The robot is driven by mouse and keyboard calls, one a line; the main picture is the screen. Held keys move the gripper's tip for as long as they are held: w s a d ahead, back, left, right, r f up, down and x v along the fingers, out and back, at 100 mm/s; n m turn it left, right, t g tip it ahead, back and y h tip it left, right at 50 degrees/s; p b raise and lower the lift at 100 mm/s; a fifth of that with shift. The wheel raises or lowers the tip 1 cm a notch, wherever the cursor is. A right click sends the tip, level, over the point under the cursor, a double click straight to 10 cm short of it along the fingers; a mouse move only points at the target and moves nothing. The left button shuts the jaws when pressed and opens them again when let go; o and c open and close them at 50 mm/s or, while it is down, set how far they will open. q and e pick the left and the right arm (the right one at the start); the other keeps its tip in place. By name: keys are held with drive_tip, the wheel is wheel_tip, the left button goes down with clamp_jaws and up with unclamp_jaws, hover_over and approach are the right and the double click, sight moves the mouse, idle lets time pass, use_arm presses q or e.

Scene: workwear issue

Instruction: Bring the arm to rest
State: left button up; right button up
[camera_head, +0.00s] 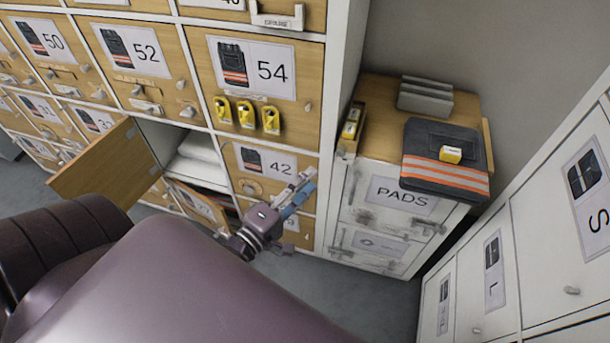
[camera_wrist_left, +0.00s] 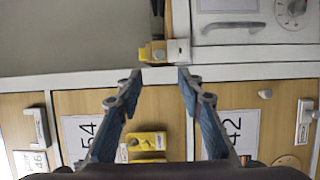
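My left gripper (camera_head: 303,190) is at the end of my purple arm, in front of the wooden lockers and beside the locker marked 42 (camera_head: 265,163). In the left wrist view the two blue-padded fingers (camera_wrist_left: 158,84) are spread apart with nothing held between them. Beyond them are the locker fronts, a yellow tag (camera_wrist_left: 147,141) and a pale cabinet edge. My right gripper is not in view.
A locker door (camera_head: 103,168) stands open at the left, with folded white cloth (camera_head: 200,155) inside. The white PADS cabinet (camera_head: 385,200) bears folded dark trousers with orange stripes (camera_head: 445,165). White lockers (camera_head: 550,220) line the right. Grey floor (camera_head: 360,300) is clear.

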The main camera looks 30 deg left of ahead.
use_arm(q)
drive_tip(key=shift+s, duration=0.35)
drive_tip(key=s+f+m+g, duration=0.3)
drive_tip(key=s+f, duration=0.1)
drive_tip(key=f, duration=0.7)
drive_tip(key=s+f+m+g+y, duration=0.1)
drive_tip(key=s+f+m+g, duration=0.25)
drive_tip(key=f, duration=0.85)
drive_tip(key=s+f+m+g, duration=0.3)
drive_tip(key=s+f+m, duration=0.15)
drive_tip(key=f, duration=0.65)
drive_tip(key=s+d+f+m+g, duration=0.1)
drive_tip(key=s+f+m+g, duration=0.1)
drive_tip(key=s+f, duration=0.3)
drive_tip(key=s+d+f+m+g, duration=0.1)
drive_tip(key=s+f+m+g, duration=0.2)
drive_tip(key=s, duration=0.8)
drive_tip(key=s+f+m+g, duration=0.2)
drive_tip(key=s+f+m, duration=0.1)
drive_tip(key=s+f, duration=0.4)
drive_tip(key=shift+s+d+f+y, duration=0.2)
drive_tip(key=shift+s+d+y, duration=0.2)
drive_tip(key=shift+s, duration=0.4)
drive_tip(key=shift+g, duration=0.25)
